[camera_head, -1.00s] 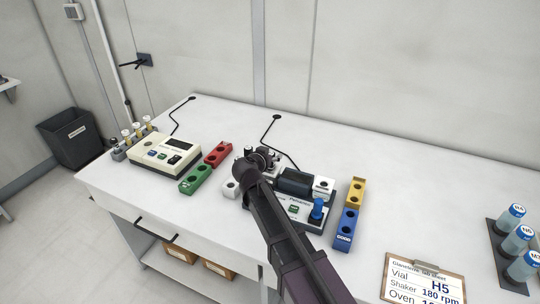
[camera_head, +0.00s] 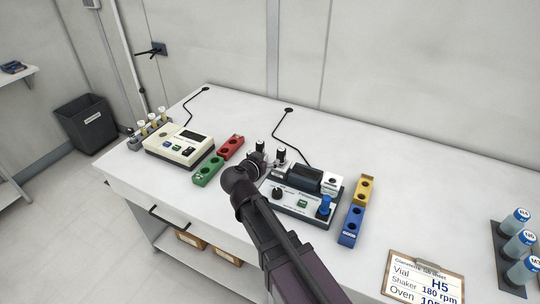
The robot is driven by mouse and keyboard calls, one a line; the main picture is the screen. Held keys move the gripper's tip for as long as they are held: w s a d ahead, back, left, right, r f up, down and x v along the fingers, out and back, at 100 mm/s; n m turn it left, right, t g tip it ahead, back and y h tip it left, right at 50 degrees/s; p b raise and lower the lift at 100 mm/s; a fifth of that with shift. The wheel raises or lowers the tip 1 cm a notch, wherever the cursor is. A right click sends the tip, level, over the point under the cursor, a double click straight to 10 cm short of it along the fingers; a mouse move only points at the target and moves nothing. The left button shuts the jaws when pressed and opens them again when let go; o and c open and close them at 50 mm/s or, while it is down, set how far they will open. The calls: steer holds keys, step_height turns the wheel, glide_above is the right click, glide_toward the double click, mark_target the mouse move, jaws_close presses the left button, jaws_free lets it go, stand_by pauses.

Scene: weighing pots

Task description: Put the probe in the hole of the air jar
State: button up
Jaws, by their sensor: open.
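My gripper (camera_head: 271,151) is open over the far left side of a grey bench instrument, with its fingers apart and nothing seen between them. My arm covers part of the instrument's left side. The instrument (camera_head: 290,211) has a dark cover, a dark knob and a green button or display on its front. A white block with a hole (camera_head: 332,183) is at its right end, and a blue upright piece (camera_head: 324,206) stands in front of that. I cannot tell for certain which pieces are the probe and the air jar.
A cream instrument (camera_head: 178,149), a green block (camera_head: 208,171) and a red block (camera_head: 231,147) are to the left. Yellow (camera_head: 364,189) and blue (camera_head: 351,226) blocks, a clipboard (camera_head: 425,281) and blue-capped vials (camera_head: 518,243) are to the right. The white bench (camera_head: 430,190) is clear at back right.

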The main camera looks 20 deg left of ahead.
stand_by(0.9)
steer(key=d+f+g, duration=0.3)
steer(key=d, duration=0.8)
steer(key=d+f+g+h, duration=0.1)
steer(key=d+f+g, duration=0.2)
steer(key=d, duration=0.9)
steer(key=d+f+g+h, duration=0.1)
steer(key=d+f+g, duration=0.3)
steer(key=d, duration=0.8)
steer(key=shift+w, duration=0.1)
steer(key=s+d+g+y, duration=0.1)
steer(key=d, duration=0.1)
steer(key=s+d+f+g, duration=0.1)
steer(key=s+d, duration=0.1)
steer(key=d, duration=0.1)
steer(key=s+d+g+y, duration=0.1)
steer(key=s+d, duration=0.1)
steer(key=d, duration=0.1)
steer(key=shift+d+f+n+y, duration=0.1)
steer(key=shift+f+n+y, duration=0.15)
steer(key=shift+n+y, duration=0.05)
steer(key=shift+s+d+g+y, duration=0.3)
steer(key=shift+s+d, duration=0.25)
